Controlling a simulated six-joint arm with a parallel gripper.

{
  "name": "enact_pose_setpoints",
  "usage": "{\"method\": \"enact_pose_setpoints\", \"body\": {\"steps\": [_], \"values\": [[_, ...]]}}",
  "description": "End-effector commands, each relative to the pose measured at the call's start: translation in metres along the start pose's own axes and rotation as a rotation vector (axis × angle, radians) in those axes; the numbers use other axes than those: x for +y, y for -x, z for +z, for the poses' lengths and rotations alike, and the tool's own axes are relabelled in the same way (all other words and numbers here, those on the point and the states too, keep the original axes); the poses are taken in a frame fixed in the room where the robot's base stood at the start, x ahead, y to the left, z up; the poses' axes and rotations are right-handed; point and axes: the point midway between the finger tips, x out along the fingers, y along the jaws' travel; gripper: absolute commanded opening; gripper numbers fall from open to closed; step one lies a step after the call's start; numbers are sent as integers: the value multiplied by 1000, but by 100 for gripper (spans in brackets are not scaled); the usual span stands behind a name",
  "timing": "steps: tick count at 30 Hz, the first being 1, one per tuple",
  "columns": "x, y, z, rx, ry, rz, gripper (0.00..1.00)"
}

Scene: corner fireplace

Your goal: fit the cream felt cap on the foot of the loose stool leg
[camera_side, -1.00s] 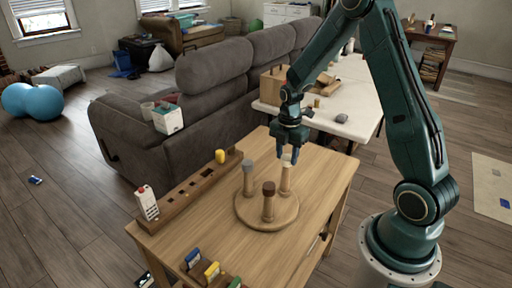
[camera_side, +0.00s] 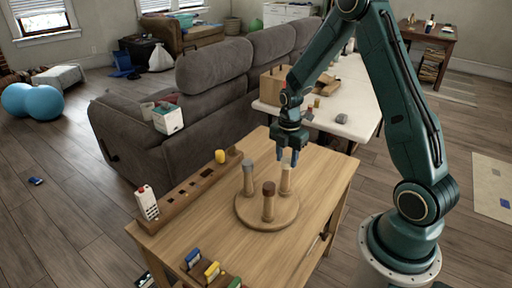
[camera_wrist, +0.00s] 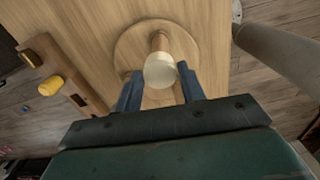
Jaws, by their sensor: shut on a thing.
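My gripper (camera_side: 288,161) is above the rightmost of three upright legs on a round wooden disc (camera_side: 259,219). In the wrist view my gripper's blue fingers (camera_wrist: 159,90) are on either side of the cream felt cap (camera_wrist: 160,71), shut on it. A wooden leg (camera_wrist: 159,42) shows just behind the cap, apparently the rightmost leg (camera_side: 286,180) of the side view. Cap and leg foot look in line and very close, but I cannot tell whether the cap is seated. The other legs carry a grey cap (camera_side: 248,165) and a dark brown cap (camera_side: 268,188).
Coloured clips (camera_side: 212,270) sit at the front edge. A white table (camera_side: 345,115) stands behind. The tabletop left of the disc is bare.

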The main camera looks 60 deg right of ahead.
Motion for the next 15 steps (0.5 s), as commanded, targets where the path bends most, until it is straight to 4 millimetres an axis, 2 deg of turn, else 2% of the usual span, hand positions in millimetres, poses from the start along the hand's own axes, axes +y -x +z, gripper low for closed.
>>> {"method": "enact_pose_setpoints", "body": {"steps": [15], "values": [[0,-6,0,1,0,-2,21]]}}
